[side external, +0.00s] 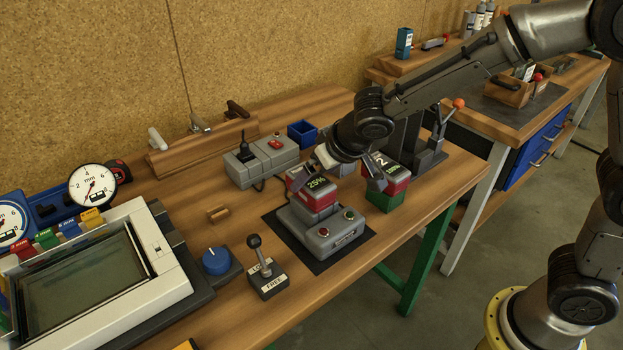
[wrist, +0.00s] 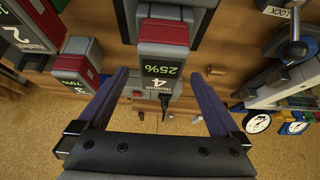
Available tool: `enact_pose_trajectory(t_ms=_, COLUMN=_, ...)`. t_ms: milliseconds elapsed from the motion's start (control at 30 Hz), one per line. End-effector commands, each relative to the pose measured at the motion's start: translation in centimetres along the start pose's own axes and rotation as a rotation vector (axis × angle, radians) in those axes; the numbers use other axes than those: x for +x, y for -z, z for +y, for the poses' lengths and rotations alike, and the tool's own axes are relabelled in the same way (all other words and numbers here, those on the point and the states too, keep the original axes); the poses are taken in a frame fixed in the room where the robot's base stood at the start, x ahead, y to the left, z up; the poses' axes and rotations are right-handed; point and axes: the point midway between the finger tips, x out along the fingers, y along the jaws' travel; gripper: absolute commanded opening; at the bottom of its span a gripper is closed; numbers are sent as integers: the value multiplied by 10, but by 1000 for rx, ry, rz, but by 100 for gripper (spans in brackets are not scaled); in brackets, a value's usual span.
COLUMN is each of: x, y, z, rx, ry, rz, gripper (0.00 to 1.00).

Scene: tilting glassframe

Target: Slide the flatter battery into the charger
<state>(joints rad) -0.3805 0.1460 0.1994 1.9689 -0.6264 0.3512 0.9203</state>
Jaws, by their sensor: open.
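A grey and red battery (side external: 317,193), marked 25%, stands upright at the back of the grey charger (side external: 322,235); I cannot tell how deep it sits. In the wrist view this battery (wrist: 163,50) shows the number 4 and lies between the fingertips. My gripper (side external: 336,183) is open, one finger on each side of the battery, with gaps visible in the wrist view (wrist: 165,75). Another battery (side external: 387,168), marked 2, stands to the right; its charge is unreadable. The wrist view also shows a battery marked 3 (wrist: 78,68), apparently reading 70%.
A lever on a block (side external: 268,278) and a blue knob (side external: 216,261) stand left of the charger. A grey box with a red button (side external: 262,160) and a blue bin (side external: 302,133) are behind. A small wooden block (side external: 218,214) lies on the bench.

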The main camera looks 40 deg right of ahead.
Motion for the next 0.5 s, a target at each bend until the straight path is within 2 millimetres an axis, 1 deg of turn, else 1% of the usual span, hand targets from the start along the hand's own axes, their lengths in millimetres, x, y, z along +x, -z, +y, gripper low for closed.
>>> enact_pose_trajectory(t_ms=33, x=-13, y=2, z=-1, rx=1, ry=3, rz=6, gripper=100)
enact_pose_trajectory(t_ms=200, x=-51, y=1, z=-1, rx=1, ry=4, rz=6, gripper=100)
enact_pose_trajectory(t_ms=400, x=-85, y=1, z=-1, rx=0, ry=3, rz=4, gripper=100)
enact_pose_trajectory(t_ms=500, x=-95, y=1, z=-1, rx=-1, ry=2, rz=4, gripper=100)
